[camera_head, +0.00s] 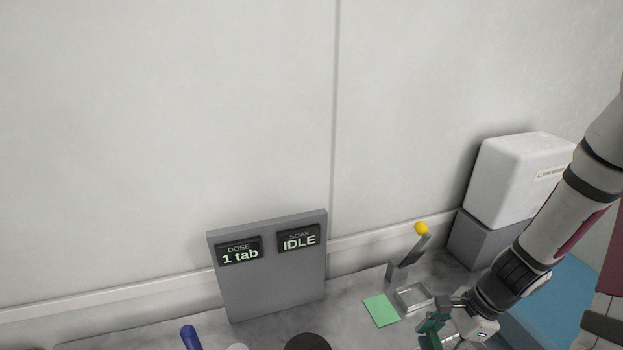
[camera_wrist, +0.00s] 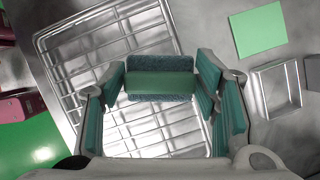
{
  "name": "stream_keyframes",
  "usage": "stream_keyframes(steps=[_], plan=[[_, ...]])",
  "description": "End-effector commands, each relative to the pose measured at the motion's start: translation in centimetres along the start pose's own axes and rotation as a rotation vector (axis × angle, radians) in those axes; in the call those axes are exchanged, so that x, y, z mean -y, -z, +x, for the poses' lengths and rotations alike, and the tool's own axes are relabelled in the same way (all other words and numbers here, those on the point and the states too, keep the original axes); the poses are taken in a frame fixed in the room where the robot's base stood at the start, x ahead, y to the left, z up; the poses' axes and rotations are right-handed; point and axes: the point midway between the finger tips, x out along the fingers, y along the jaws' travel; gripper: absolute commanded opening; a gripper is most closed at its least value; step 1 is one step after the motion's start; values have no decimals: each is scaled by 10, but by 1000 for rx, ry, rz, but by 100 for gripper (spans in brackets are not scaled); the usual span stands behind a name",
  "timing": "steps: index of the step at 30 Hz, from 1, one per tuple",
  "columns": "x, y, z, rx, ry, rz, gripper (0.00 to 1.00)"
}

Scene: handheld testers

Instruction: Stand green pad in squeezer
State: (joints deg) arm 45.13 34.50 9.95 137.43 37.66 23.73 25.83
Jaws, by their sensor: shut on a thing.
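My gripper (camera_wrist: 160,88) is shut on a green pad (camera_wrist: 160,82), a green band with speckled blue material along its upper and lower sides in the wrist view. The pad lies crosswise between the teal fingers, over a wire rack. In the head view my gripper (camera_head: 436,325) is low at the bottom right, and the pad cannot be told apart from the teal fingers. What looks like the squeezer (camera_head: 398,272), a grey stand with a slanted lever and yellow knob, stands behind and left of my gripper. Only a grey corner (camera_wrist: 313,72) of it seems to show in the wrist view.
A shallow metal tray (camera_head: 428,293) sits in front of the squeezer. A flat light-green square (camera_head: 381,310) lies left of the tray. The wire rack (camera_wrist: 85,60) is under my gripper. A grey display panel (camera_head: 268,290) reads "1 tab" and "IDLE". A white container (camera_head: 515,170) stands behind.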

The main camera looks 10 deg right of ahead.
Motion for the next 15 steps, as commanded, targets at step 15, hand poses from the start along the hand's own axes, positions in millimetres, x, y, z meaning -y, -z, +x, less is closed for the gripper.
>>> stream_keyframes(steps=[15], plan=[[93, -91, 11, -4, -395, -962, 28]])
